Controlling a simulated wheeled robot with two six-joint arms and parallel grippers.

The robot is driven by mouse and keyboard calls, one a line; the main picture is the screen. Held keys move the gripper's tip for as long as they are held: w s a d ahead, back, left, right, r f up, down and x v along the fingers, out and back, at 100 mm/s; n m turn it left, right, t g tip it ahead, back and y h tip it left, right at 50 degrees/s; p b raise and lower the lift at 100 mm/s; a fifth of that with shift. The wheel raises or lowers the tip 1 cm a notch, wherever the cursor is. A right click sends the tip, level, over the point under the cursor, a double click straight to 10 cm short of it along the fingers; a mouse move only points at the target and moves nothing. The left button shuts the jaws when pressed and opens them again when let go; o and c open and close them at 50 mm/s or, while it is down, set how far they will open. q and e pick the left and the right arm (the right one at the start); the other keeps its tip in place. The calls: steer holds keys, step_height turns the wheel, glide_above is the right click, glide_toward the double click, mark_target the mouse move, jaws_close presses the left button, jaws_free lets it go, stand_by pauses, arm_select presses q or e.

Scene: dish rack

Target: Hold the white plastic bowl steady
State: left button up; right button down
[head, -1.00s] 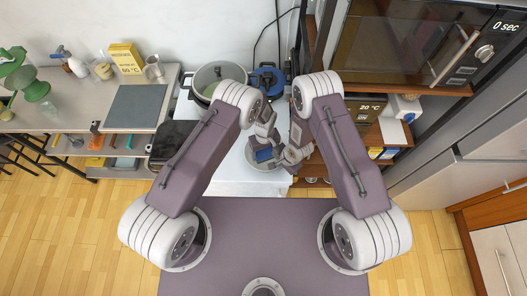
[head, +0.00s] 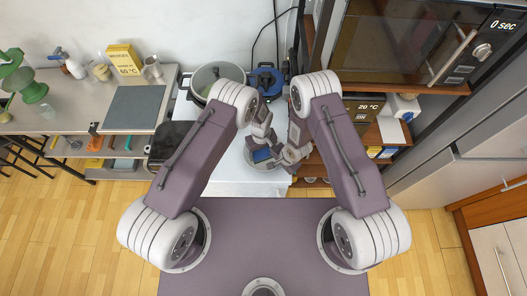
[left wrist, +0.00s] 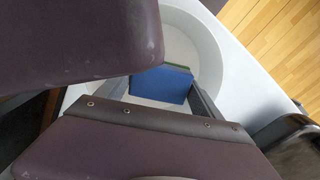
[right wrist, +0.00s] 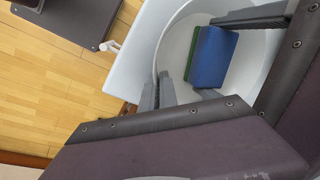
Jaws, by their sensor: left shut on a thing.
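The white plastic bowl (left wrist: 212,48) stands on a white surface and also shows in the right wrist view (right wrist: 262,72). A blue and green sponge (left wrist: 162,84) lies inside it, also seen in the right wrist view (right wrist: 212,56). My right gripper (head: 288,156) is over the bowl's right side in the head view. Its fingers look apart, around the sponge area, with no clear grip on it.
A microwave (head: 400,45) sits at upper right, above shelves with boxes. A counter with a grey board (head: 134,107) is at left. The white surface in front is clear.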

mark_target(269, 152)
arm_select(q)
steer(key=shift+d, duration=1)
steer(key=shift+d+r, duration=0.15)
steer(key=shift+d, duration=0.35)
arm_select(e)
steer(key=shift+a, duration=0.1)
arm_select(q)
steer(key=shift+a, duration=0.7)
arm_select(e)
steer(key=shift+w, duration=0.15)
arm_select(q)
steer(key=shift+a+f, duration=0.2)
steer(key=shift+a, duration=0.7)
steer(key=shift+r, duration=3.55)
arm_select(e)
steer(key=shift+s, duration=0.2)
steer(key=c, duration=1.6)
jaws_free()
